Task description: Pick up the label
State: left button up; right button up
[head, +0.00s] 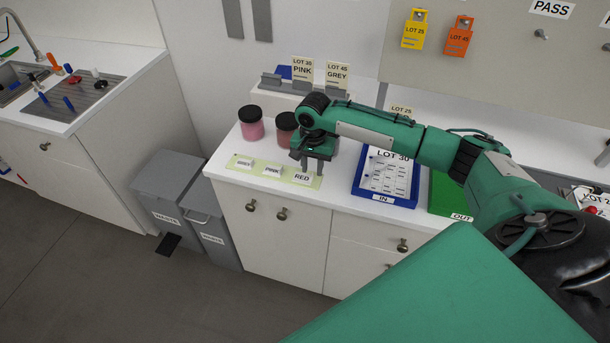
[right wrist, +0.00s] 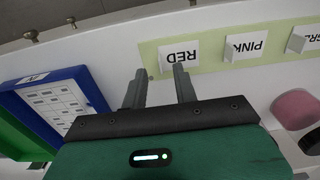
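Three small white folded labels stand on a pale green strip (head: 262,174) on the counter: the GREY label (head: 245,163), the PINK label (head: 272,171) and the RED label (head: 302,179). My right gripper (head: 315,170) points down just above and behind the RED label. In the right wrist view its two fingers (right wrist: 160,72) are apart with nothing between them. The RED label (right wrist: 180,55) lies just beyond the fingertips there, and the PINK label (right wrist: 246,47) is to its right. Whether a finger touches the RED label I cannot tell. My left gripper is not in view.
Jars with black lids, one pink (head: 251,128) and one reddish (head: 286,128), stand behind the strip. A blue IN tray (head: 366,195) with a LOT 30 sheet and a green OUT tray (head: 445,192) lie to the right. Grey bins (head: 170,185) stand left of the counter.

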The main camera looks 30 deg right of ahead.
aim_at(312, 175)
jog(key=shift+f, duration=1.5)
grip_shut()
jog(key=shift+r, duration=0.1)
